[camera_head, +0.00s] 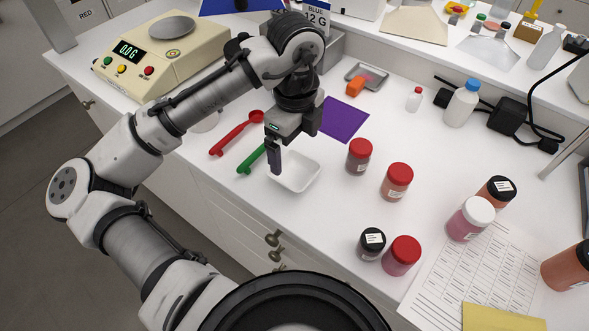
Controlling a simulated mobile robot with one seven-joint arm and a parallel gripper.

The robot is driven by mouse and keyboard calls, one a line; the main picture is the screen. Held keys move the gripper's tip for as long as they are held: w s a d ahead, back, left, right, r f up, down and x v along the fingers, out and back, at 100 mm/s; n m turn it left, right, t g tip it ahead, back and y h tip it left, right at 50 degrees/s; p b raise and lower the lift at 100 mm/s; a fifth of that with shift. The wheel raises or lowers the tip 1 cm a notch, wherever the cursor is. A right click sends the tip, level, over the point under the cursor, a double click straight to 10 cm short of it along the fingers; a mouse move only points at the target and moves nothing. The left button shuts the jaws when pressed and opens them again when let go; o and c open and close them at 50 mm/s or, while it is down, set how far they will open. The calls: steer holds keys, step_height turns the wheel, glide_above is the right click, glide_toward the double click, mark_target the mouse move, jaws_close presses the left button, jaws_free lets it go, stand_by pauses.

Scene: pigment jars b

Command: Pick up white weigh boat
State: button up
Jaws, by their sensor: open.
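The white weigh boat (297,174) is a shallow square dish on the white bench, near the front edge. My gripper (274,168) points down at the boat's left side. One dark finger shows clearly, overlapping the boat's left wall in the picture; the other finger is hard to make out. My gripper is open and nothing shows between its fingers. I cannot tell whether the finger touches the boat's wall.
A green spoon (251,160) and a red spoon (235,134) lie left of the boat. Red-lidded jars (359,156) stand to its right. A purple sheet (344,119) lies behind. A scale (165,52) stands back left. Bare bench lies right of the boat.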

mark_target(295, 175)
steer(key=shift+s+f+p, duration=0.1)
steer(key=shift+f+p, duration=0.7)
steer(key=shift+f, duration=2.6)
steer(key=shift+c, duration=0.2)
steer(key=c, duration=1)
